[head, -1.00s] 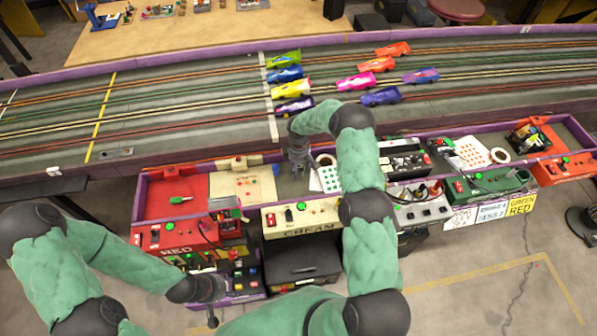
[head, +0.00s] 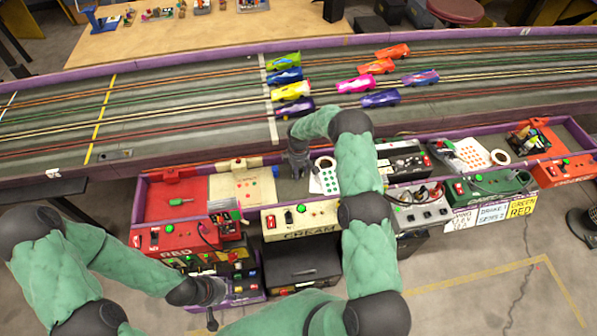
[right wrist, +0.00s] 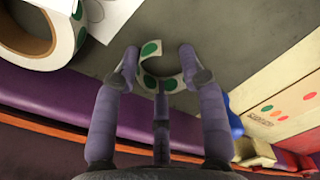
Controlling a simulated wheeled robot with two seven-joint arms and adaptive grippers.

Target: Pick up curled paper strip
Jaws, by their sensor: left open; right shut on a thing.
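The curled paper strip (right wrist: 174,84) is a white band with green dots, bent into an open C. In the right wrist view it sits between the fingertips of my right gripper (right wrist: 160,66), which is shut on it. A grey surface lies behind it. In the head view my right gripper (head: 297,172) is over the grey tray behind the cream panel, and I cannot make out the strip there. My left gripper (head: 212,312) is low at the bottom left, open and apart from the strip.
A paper roll (head: 325,164) and a green-dotted sheet (head: 328,181) lie right of my right gripper; the roll also shows in the right wrist view (right wrist: 38,52). The cream control box (head: 300,217) stands in front. Toy cars and the slot track (head: 180,110) are behind.

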